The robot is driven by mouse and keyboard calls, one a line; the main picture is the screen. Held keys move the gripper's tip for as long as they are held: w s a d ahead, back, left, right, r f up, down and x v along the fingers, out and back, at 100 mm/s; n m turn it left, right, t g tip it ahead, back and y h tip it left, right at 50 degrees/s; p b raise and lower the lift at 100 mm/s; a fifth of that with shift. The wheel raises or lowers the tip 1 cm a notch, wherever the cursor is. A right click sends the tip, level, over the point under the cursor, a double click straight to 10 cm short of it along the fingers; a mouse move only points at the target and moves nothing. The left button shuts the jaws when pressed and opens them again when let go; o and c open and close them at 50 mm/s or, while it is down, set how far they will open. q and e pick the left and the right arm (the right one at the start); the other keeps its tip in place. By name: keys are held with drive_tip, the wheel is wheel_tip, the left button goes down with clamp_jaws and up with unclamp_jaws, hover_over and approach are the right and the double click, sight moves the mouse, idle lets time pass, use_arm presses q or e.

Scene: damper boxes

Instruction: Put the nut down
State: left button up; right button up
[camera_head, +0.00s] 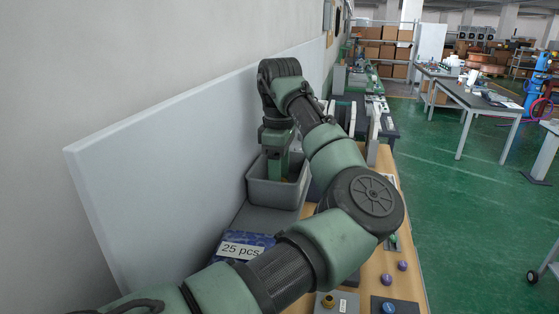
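My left arm comes in from the lower left and reaches over the bench. Its wrist points down, with my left gripper (279,172) low inside a grey open bin (262,192). The fingertips are small and dark against the bin, so I cannot tell whether they are open or shut. No nut can be made out; the inside of the bin is largely hidden by the gripper and the bin's walls. My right gripper is not in view.
A blue box labelled "25 pcs" (241,249) lies in front of the bin. A light panel (170,150) stands close on the left. On the wooden bench (372,268) are purple knobs (402,266) and a brass part (328,301). Green floor lies open to the right.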

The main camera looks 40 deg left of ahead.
use_arm(q)
wheel_tip(320, 180, up, 12)
idle(0.4)
idle(0.5)
